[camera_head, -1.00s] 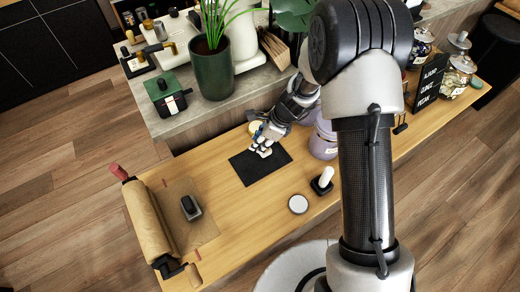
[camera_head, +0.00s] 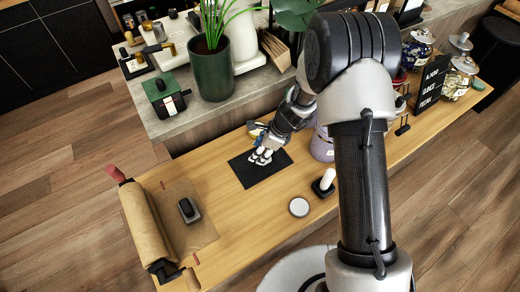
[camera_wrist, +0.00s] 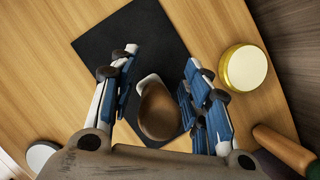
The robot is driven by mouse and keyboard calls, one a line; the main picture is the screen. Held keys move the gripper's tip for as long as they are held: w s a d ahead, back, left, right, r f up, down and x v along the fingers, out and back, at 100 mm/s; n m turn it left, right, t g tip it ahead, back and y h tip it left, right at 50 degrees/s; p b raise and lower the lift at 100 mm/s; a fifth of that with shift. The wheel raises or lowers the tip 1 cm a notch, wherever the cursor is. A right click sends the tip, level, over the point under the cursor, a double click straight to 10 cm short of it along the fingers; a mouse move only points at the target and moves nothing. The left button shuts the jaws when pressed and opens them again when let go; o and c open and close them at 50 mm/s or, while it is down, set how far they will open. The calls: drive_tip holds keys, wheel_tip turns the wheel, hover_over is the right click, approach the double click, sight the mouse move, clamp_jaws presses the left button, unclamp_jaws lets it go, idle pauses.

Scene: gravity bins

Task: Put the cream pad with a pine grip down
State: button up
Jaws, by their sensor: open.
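The cream pad with a pine grip (camera_wrist: 158,110) stands on a black mat (camera_wrist: 125,40) in the wrist view. Its brown rounded grip hides most of the pad, and a pale edge shows behind it. My gripper (camera_wrist: 160,85) is open, with one blue and white finger on each side of the grip and visible gaps between. In the head view my gripper (camera_head: 261,156) is low over the black mat (camera_head: 250,178), and the pad is hard to make out among the fingers.
A white-handled stamp (camera_head: 324,182) and a round white-topped tin (camera_head: 299,207) stand right of the mat. A dark stamp (camera_head: 189,210) and a paper roll (camera_head: 150,226) are at the left. Bare wood lies between.

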drive_tip(key=shift+r, duration=0.25)
drive_tip(key=s+d+r+n+t+p, duration=0.1)
drive_tip(key=s+d+r+n+p, duration=0.2)
drive_tip(key=r, duration=0.7)
drive_tip(key=s+d+r+n+h, duration=0.1)
drive_tip(key=s+d+r+n, duration=0.25)
drive_tip(key=r, duration=0.65)
drive_tip(key=s+d+r+n+t+p, duration=0.15)
drive_tip(key=s+r+n, duration=0.25)
drive_tip(key=r, duration=0.7)
drive_tip(key=s+d+r+n+h, duration=0.1)
drive_tip(key=s+d+r+n, duration=0.2)
drive_tip(key=s, duration=0.4)
drive_tip(key=s+d+r+n+t+h, duration=0.1)
drive_tip(key=s+d+r+n+h, duration=0.1)
drive_tip(key=s+d+n, duration=0.3)
drive_tip(key=s+r+n, duration=0.1)
drive_tip(key=s, duration=0.2)
drive_tip(key=shift+s+r+n+h, duration=0.15)
drive_tip(key=shift+s+n+h, duration=0.15)
drive_tip(key=shift+n, duration=0.05)
drive_tip(key=shift+o, duration=0.6)
drive_tip(key=shift+w, duration=0.1)
